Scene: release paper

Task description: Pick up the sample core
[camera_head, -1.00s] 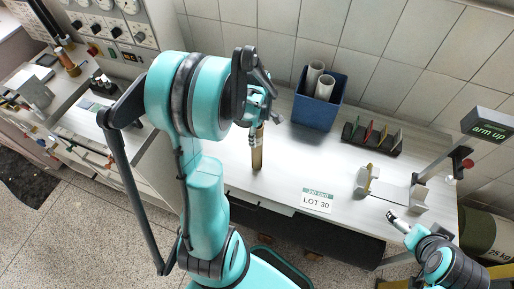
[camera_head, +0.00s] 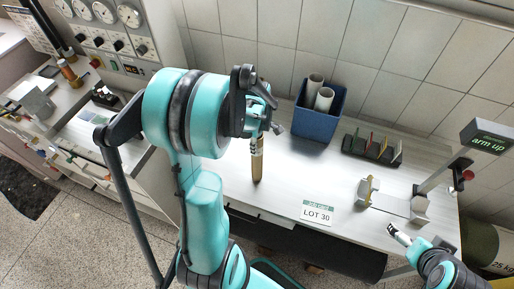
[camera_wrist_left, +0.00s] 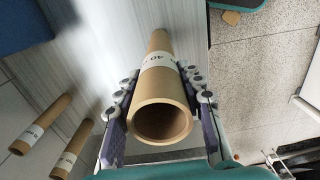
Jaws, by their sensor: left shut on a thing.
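The sample core is a brown cardboard tube (camera_head: 257,165) with a white label band, standing upright on the pale bench. My left gripper (camera_head: 262,128) is shut on its upper part. In the left wrist view the tube (camera_wrist_left: 163,100) points its open end at the camera, and my left gripper's fingers (camera_wrist_left: 162,103) press its two sides. I cannot tell any gap between its foot and the bench. My right gripper (camera_head: 398,235) is low at the right by the bench's front edge, too small to tell its jaws.
A blue bin (camera_head: 318,122) with two pale tubes stands behind, right of the core. A dark rack (camera_head: 372,147), a LOT 30 card (camera_head: 317,213) and a stand with a screen (camera_head: 488,140) are further right. Two more brown tubes (camera_wrist_left: 42,124) show in the left wrist view.

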